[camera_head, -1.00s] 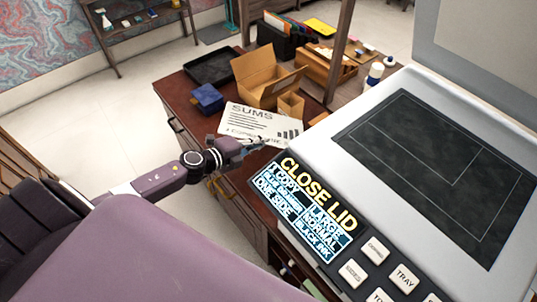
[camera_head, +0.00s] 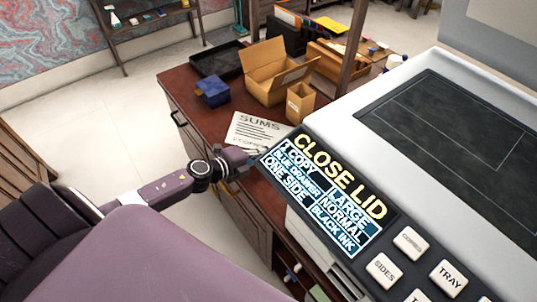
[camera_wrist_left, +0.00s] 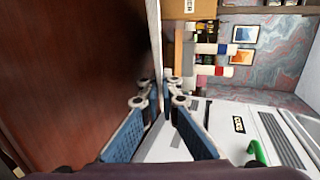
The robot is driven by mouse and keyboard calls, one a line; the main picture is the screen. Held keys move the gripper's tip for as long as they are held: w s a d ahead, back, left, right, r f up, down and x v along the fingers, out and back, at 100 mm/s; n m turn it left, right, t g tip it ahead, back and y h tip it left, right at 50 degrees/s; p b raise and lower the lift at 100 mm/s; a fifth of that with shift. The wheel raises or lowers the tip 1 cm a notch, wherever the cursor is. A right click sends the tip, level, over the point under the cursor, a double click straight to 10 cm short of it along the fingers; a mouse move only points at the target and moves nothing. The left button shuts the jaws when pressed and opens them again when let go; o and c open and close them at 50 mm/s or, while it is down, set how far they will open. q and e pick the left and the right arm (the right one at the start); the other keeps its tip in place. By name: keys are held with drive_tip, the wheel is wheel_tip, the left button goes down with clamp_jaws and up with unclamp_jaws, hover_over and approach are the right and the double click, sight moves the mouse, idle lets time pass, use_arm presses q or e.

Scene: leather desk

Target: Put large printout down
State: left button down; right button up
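The large printout (camera_head: 257,128), a white sheet headed "SUMS", is at the near part of the brown desk (camera_head: 190,118) in the head view. Its lower part is hidden behind my left gripper and the copier panel. My left gripper (camera_head: 248,160) is at the sheet's near edge. In the left wrist view the sheet shows almost edge-on as a thin pale strip (camera_wrist_left: 155,45) between the blue-padded fingers of the gripper (camera_wrist_left: 161,90), which look closed on it. The dark desk surface lies close beside it there. Whether the sheet touches the desk is unclear. My right gripper is out of view.
The copier's control panel (camera_head: 325,190), reading "CLOSE LID", is close right of my left gripper. A blue box (camera_head: 212,92), an open cardboard box (camera_head: 268,82), a small carton (camera_head: 300,102) and a black tray (camera_head: 215,60) stand behind the sheet.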

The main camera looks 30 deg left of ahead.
use_arm(q)
drive_tip(key=c, duration=2.3)
unclamp_jaws()
drive_tip(key=shift+s, duration=0.15)
drive_tip(key=p+v, duration=0.1)
drive_tip(key=v, duration=0.7)
